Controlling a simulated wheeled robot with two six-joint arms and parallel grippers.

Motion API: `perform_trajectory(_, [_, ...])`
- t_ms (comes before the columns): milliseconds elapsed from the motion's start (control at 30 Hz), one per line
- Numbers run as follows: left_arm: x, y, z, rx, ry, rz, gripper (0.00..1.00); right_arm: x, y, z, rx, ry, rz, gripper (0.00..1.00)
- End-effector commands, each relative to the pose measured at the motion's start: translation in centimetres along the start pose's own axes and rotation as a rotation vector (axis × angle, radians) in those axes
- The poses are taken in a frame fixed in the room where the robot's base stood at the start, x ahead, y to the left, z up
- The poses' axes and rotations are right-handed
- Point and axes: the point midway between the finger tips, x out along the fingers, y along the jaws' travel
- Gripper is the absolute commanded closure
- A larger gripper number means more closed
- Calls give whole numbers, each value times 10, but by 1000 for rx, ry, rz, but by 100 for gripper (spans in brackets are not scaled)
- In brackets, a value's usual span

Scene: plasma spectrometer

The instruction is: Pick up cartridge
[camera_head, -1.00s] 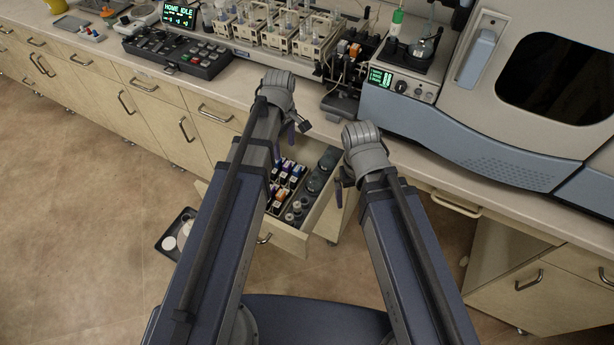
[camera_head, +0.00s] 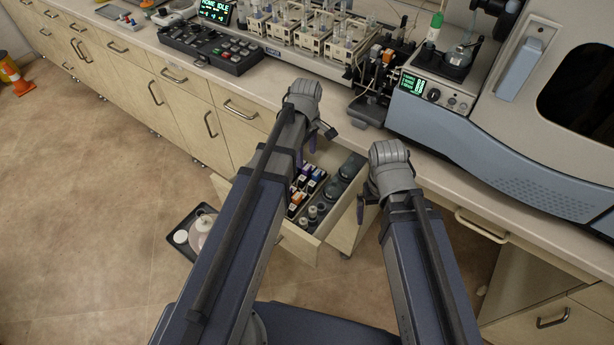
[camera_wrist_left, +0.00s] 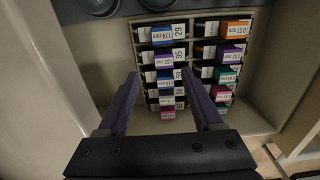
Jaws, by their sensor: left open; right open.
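Several cartridges with white labels and coloured ends stand in two columns of a rack in the open drawer (camera_head: 297,243). In the left wrist view the left column includes a blue-ended cartridge (camera_wrist_left: 163,36) and a pink-ended one (camera_wrist_left: 168,114); the right column includes an orange-ended one (camera_wrist_left: 235,30) and a purple-ended one (camera_wrist_left: 230,54). My left gripper (camera_wrist_left: 160,73) is open and empty, its purple fingers spread on either side of the left column in that view. In the head view it (camera_head: 306,152) hangs at the drawer's back. My right gripper (camera_head: 362,206) is open, right of the drawer, partly hidden.
Dark round containers (camera_head: 346,173) and small bottles (camera_head: 311,215) share the drawer. The counter (camera_head: 290,93) behind carries a control panel (camera_head: 210,47), a pump unit and a large spectrometer (camera_head: 480,150).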

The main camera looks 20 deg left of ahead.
Motion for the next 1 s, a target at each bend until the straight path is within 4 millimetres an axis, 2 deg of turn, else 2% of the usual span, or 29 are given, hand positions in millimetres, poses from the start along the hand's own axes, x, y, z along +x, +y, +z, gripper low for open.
perform_trajectory(333, [44,-6,6,0,0,0,32,44,-4,-3,0,0,0,0])
perform_trajectory(667, [47,-6,6,0,0,0,32,47,-4,-3,-1,0,0,0])
perform_trajectory(1000, [47,-6,6,0,0,0,68,47,-4,-3,-1,0,0,0])
